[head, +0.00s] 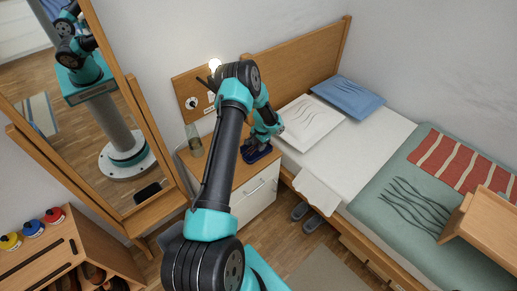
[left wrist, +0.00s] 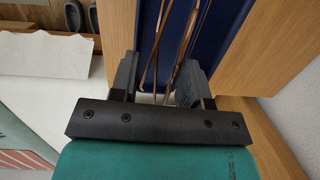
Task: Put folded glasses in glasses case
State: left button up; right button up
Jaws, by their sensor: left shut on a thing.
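The glasses (left wrist: 182,42) show in the left wrist view as thin brown folded temples running up from between my fingers. My left gripper (left wrist: 158,84) is shut on them. Beyond and beneath them is the dark blue glasses case (left wrist: 228,25), its inner surface showing on both sides of the temples. In the head view the dark blue case (head: 258,155) sits on the nightstand, with my left gripper (head: 262,143) right over it. The glasses are too small or hidden in the head view. I cannot tell whether they touch the case. My right gripper is not in view.
The wooden nightstand (head: 243,175) stands between the mirror (head: 122,105) and the bed (head: 345,145). A glass vase (head: 194,142) stands at its back left. Slippers (head: 306,216) lie on the floor by the bed. A wall (left wrist: 300,110) is close at the right of the wrist view.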

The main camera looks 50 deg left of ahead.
pick_arm(q)
jog(key=shift+w+a, duration=0.15)
jog(key=shift+a+f, duration=0.1)
jog(key=shift+f, duration=1.65)
jog(key=shift+f, duration=0.1)
jog(key=o, duration=0.7)
jog(key=r, duration=0.4)
jog(key=w+r, duration=0.1)
jog(key=r, duration=0.7)
jog(key=shift+w+d, duration=0.35)
jog(key=shift+w, duration=0.05)
